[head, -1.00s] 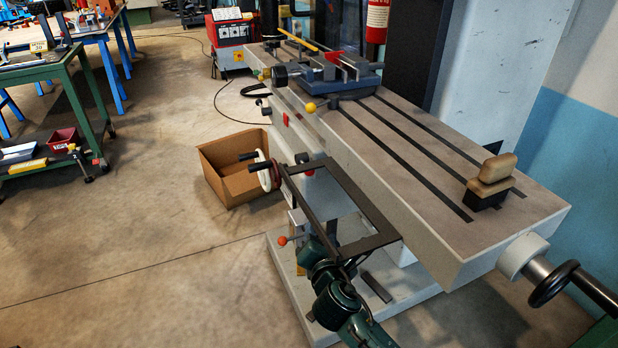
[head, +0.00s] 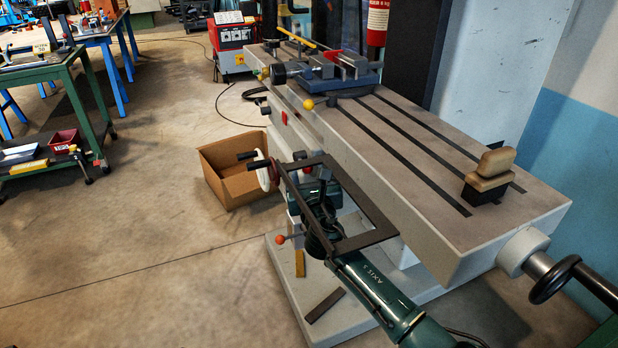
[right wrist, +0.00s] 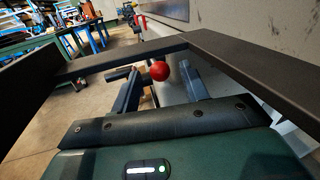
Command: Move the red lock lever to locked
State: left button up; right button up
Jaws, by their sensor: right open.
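In the right wrist view, a red ball knob (right wrist: 160,70), apparently the lock lever's end, shows between my two fingers in the picture. My right gripper (right wrist: 163,84) is open, with one finger on each side of the knob. I cannot tell whether either finger touches it. In the head view, my right gripper (head: 308,182) is inside the opening of a dark rectangular frame (head: 366,243) in front of the machine. My left gripper is not in view.
The dark frame also surrounds my gripper in the right wrist view (right wrist: 60,71), with bars close around it. The machine table (head: 440,150) lies right.

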grip_shut()
dwell(0.5)
